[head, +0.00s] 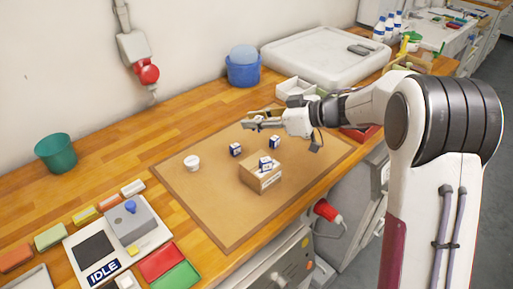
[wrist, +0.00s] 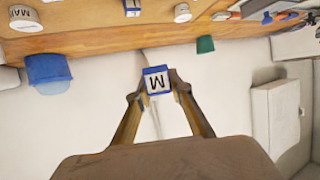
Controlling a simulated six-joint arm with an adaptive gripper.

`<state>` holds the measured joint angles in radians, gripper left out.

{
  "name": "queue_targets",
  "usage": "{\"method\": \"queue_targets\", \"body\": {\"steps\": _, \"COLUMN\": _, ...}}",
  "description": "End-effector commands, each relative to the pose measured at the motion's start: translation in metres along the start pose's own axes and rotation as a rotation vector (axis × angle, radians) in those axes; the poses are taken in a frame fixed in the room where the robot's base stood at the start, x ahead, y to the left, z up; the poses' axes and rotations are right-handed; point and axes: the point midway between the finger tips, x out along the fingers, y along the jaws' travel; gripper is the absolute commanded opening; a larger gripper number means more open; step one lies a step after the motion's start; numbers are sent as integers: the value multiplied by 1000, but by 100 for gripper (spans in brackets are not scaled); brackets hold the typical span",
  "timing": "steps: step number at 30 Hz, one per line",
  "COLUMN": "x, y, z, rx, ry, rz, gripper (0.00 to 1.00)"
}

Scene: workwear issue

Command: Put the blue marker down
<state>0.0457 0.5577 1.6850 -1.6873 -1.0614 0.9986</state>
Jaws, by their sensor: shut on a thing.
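My gripper (head: 250,122) is raised above the far side of the brown mat (head: 215,205). In the wrist view my gripper (wrist: 156,88) is shut on a small white cube with blue edges and an M on its face (wrist: 157,80), which looks like the blue marker. The held cube is small and hard to make out in the head view. Two similar cubes (head: 235,150) (head: 275,142) stand on the mat. Another cube (head: 265,162) sits on top of a cardboard box (head: 261,180). A white round tub (head: 192,162) stands on the mat's left part.
A green cup (head: 56,152) and a blue bucket (head: 243,70) stand along the wall. A grey device on a panel (head: 128,222) marked IDLE and red and green pads (head: 162,261) lie at the near left. The mat's left and near parts have free room.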

Motion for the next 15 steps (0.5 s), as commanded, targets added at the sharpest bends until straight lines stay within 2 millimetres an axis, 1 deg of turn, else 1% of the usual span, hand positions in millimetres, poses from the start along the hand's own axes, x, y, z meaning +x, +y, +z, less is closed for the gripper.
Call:
{"method": "queue_targets", "body": {"steps": 1, "x": 3, "y": 0, "z": 7, "rx": 4, "ry": -1, "rz": -1, "gripper": 10}}
{"method": "queue_targets", "body": {"steps": 3, "x": 7, "y": 0, "z": 16, "rx": 3, "ry": -1, "rz": -1, "gripper": 10}}
{"method": "queue_targets", "body": {"steps": 9, "x": 16, "y": 0, "z": 38, "rx": 2, "ry": -1, "rz": -1, "gripper": 10}}
{"method": "queue_targets", "body": {"steps": 12, "x": 18, "y": 0, "z": 43, "rx": 2, "ry": 0, "rz": -1, "gripper": 10}}
{"method": "queue_targets", "body": {"steps": 15, "x": 18, "y": 0, "z": 44, "rx": 0, "ry": 0, "rz": 0, "gripper": 10}}
